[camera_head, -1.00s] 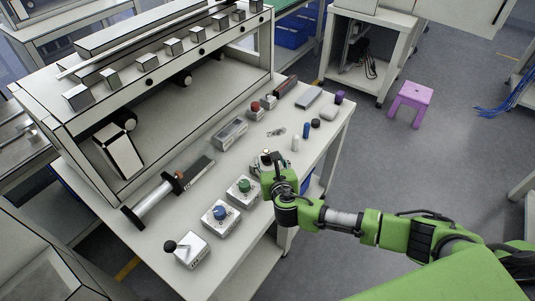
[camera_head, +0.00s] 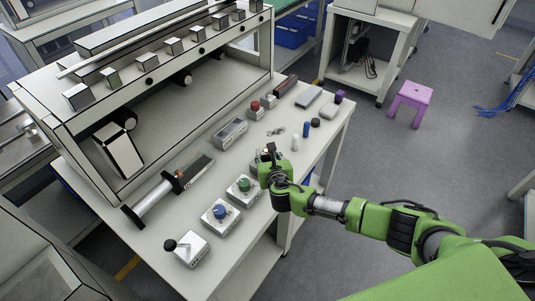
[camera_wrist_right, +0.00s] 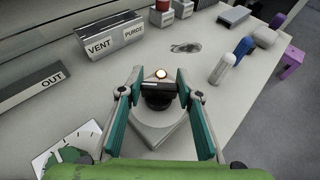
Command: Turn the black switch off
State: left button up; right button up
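The black switch (camera_wrist_right: 158,96) is a black knob on a pale square box (camera_wrist_right: 150,135), with a lit round lamp (camera_wrist_right: 161,73) behind it in the right wrist view. My right gripper (camera_wrist_right: 156,88) is open, with one teal-lined finger on each side of the knob. A gap seems to show between the fingers and the knob; I cannot tell whether either touches. In the head view my right gripper (camera_head: 264,160) hides most of this switch box. My left gripper is not in view.
Boxes with a green knob (camera_head: 243,186), a blue knob (camera_head: 219,211) and a black ball lever (camera_head: 171,245) stand in a row toward the front. A vent/purge box (camera_wrist_right: 110,36) lies behind. White (camera_head: 295,143) and blue (camera_head: 306,130) cylinders stand to the right.

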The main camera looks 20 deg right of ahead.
jog(key=shift+a+m+h, duration=0.1)
jog(key=shift+m+h, duration=0.3)
jog(key=shift+h, duration=0.1)
jog(key=shift+m+g+h, duration=0.3)
jog(key=shift+m+h, duration=0.3)
jog(key=shift+h, duration=0.1)
jog(key=shift+f+m+g+h+b, duration=0.15)
jog(key=shift+m+g+h+b, duration=0.3)
jog(key=shift+m+h, duration=0.75)
jog(key=m+g+h+b, duration=0.2)
jog(key=shift+f+m+h+b, duration=0.1)
jog(key=shift+m+h+b, duration=0.25)
jog(key=shift+m+h, duration=0.05)
jog(key=shift+r+m+g+h+b, duration=0.2)
jog(key=shift+m+g+h+b, duration=0.5)
jog(key=shift+m+g+b, duration=0.25)
jog(key=o, duration=1.1)
